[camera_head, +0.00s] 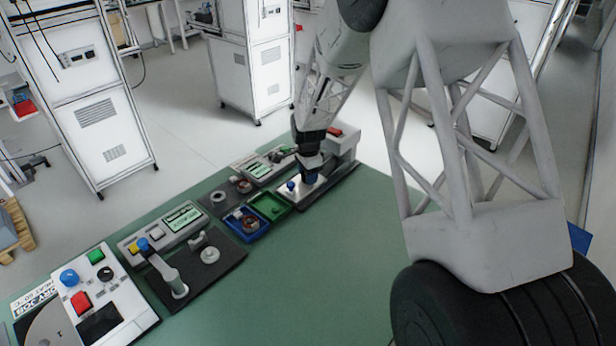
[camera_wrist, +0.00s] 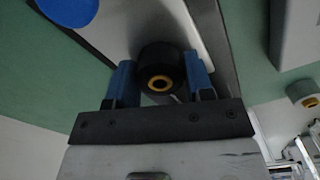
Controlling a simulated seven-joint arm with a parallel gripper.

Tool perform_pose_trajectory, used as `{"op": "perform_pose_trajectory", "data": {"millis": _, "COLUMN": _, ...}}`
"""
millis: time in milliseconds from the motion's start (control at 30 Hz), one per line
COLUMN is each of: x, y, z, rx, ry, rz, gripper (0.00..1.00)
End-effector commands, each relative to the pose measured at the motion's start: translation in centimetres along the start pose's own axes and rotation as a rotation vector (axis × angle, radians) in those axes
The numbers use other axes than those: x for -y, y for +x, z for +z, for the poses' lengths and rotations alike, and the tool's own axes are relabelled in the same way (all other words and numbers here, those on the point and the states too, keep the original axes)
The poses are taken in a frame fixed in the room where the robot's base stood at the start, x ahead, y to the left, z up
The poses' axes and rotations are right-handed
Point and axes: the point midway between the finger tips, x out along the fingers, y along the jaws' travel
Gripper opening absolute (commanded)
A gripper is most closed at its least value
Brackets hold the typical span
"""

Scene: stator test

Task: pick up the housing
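A short black cylinder with a yellow ring around its centre hole, which looks like the housing (camera_wrist: 160,68), stands at the pale plate of a station in the wrist view. My gripper (camera_wrist: 160,80) has its two blue fingers on either side of it, with hardly any gap visible. I cannot tell whether they press on it or only stand around it. In the head view my gripper (camera_head: 311,175) is low over the station (camera_head: 318,188) at the back right of the green table, and hides the housing there.
A blue bin (camera_head: 246,236) holding a part and a green bin (camera_head: 284,211) lie left of the station. A blue knob (camera_head: 291,186) is close to my gripper. Other stations and a button panel (camera_head: 85,279) line the left. The table's middle (camera_head: 300,290) is clear.

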Motion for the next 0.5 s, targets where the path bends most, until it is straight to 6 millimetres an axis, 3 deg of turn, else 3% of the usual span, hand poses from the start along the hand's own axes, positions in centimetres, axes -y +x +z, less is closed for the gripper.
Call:
{"op": "perform_pose_trajectory", "data": {"millis": 33, "x": 0.00, "y": 0.00, "z": 0.00, "rx": 0.000, "ry": 0.000, "rz": 0.000, "gripper": 0.40}}
{"op": "perform_pose_trajectory", "data": {"millis": 167, "x": 0.00, "y": -0.01, "z": 0.00, "rx": 0.000, "ry": 0.000, "rz": 0.000, "gripper": 0.21}}
{"op": "perform_pose_trajectory", "data": {"millis": 500, "x": 0.02, "y": -0.22, "z": 0.00, "rx": 0.000, "ry": 0.000, "rz": -0.001, "gripper": 0.21}}
